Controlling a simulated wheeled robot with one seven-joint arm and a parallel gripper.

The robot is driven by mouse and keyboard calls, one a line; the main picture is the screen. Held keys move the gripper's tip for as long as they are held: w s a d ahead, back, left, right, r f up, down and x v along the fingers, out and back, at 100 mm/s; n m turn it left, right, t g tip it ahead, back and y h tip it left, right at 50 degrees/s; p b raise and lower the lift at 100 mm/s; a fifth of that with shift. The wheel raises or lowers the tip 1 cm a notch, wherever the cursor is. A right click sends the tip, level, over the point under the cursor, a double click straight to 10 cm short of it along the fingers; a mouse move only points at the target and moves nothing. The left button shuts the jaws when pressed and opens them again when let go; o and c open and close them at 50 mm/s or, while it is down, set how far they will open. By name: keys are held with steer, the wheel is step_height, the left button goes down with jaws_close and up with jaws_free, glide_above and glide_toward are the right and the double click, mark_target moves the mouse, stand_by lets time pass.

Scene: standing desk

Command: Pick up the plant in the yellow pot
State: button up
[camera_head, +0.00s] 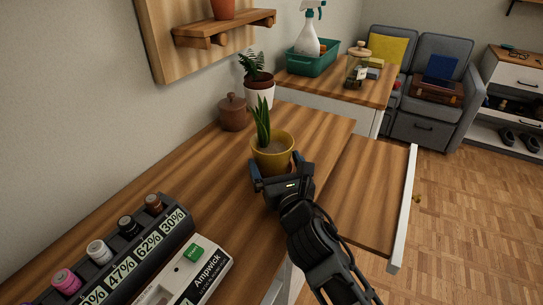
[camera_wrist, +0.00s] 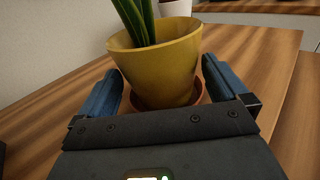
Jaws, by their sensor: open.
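The yellow pot (camera_head: 273,158) holds a green spiky plant (camera_head: 263,122) and stands upright on the wooden desk. In the wrist view the yellow pot (camera_wrist: 159,65) sits on a brown saucer (camera_wrist: 149,101), with the long leaves (camera_wrist: 136,20) above its rim. My gripper (camera_head: 275,173) is open and low at the near side of the pot. In the wrist view its two blue fingers (camera_wrist: 160,88) lie on the left and right of the pot's lower part, with a visible gap at least on the left.
A white pot with a plant (camera_head: 259,92) and a brown lidded jar (camera_head: 233,113) stand behind the yellow pot. A rack of bottles (camera_head: 122,252) and a white device (camera_head: 187,275) lie at the near left. Bare desk (camera_head: 205,195) lies to the left.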

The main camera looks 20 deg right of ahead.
mark_target(270, 139)
steer(key=shift+w+d, duration=0.2)
steer(key=shift+w, duration=0.95)
steer(key=shift+c, duration=0.5)
steer(key=shift+r, duration=0.1)
steer(key=c, duration=1.1)
